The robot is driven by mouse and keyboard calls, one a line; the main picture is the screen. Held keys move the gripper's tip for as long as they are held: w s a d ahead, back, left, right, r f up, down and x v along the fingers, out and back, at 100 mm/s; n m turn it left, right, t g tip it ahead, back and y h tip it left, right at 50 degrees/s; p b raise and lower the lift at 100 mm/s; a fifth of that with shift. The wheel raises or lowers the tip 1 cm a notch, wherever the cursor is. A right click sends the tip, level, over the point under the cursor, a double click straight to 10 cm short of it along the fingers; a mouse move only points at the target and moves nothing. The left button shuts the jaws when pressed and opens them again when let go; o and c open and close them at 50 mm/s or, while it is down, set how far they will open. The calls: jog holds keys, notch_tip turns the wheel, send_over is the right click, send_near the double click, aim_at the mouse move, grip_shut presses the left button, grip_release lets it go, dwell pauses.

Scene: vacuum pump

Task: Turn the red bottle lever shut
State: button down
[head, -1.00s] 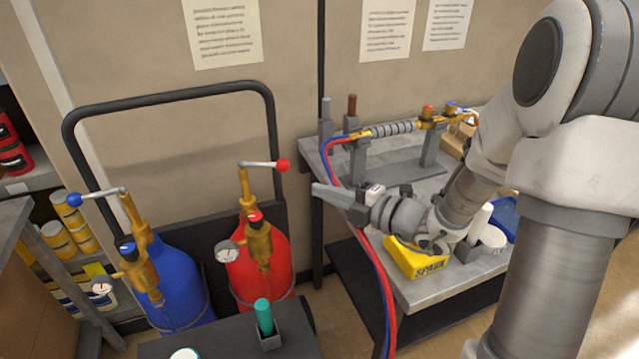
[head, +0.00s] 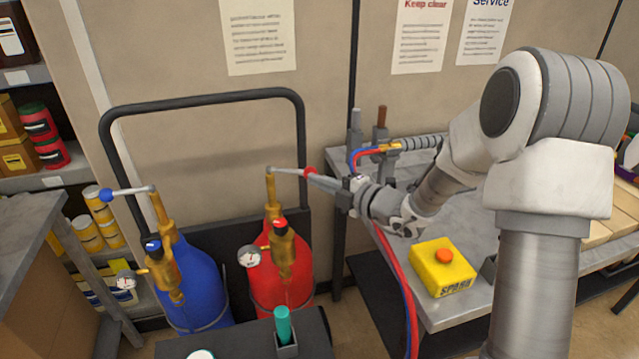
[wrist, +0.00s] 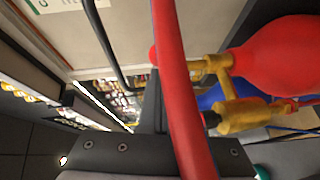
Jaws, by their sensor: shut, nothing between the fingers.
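The red bottle (head: 265,290) stands on the cart beside the blue bottle (head: 203,300). Its lever (head: 288,170) sits on top of the brass valve and points right, ending in a red knob (head: 310,171). My gripper (head: 314,178) is shut and empty, with its tips at the red knob; whether they touch it I cannot tell. In the wrist view, the red bottle (wrist: 290,60) and its brass valve (wrist: 235,100) are at the right. A red hose (wrist: 178,90) crosses in front and partly hides the knob (wrist: 153,55) and my fingers.
A yellow box with an orange button (head: 443,267) sits on the bench. The black cart handle (head: 200,97) rises behind the bottles. A gauge (head: 249,256) sticks out from the red bottle.

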aim_at(315, 170)
jog(key=w+n+g+p, duration=0.1)
jog(key=p, duration=0.1)
jog(key=w+n+g+y+p, duration=0.1)
jog(key=p, duration=0.1)
jog(key=w+d+g+y+p, duration=0.1)
jog(key=p, duration=0.1)
jog(key=shift+d+r+n, duration=0.1)
jog(key=shift+r+n, duration=0.25)
jog(key=shift+n, duration=0.05)
jog(key=w+p, duration=0.1)
jog(key=w+n+g+p, duration=0.1)
jog(key=w+g+y+p, duration=0.1)
jog(key=shift+d+f, duration=0.2)
jog(key=shift+f, duration=0.1)
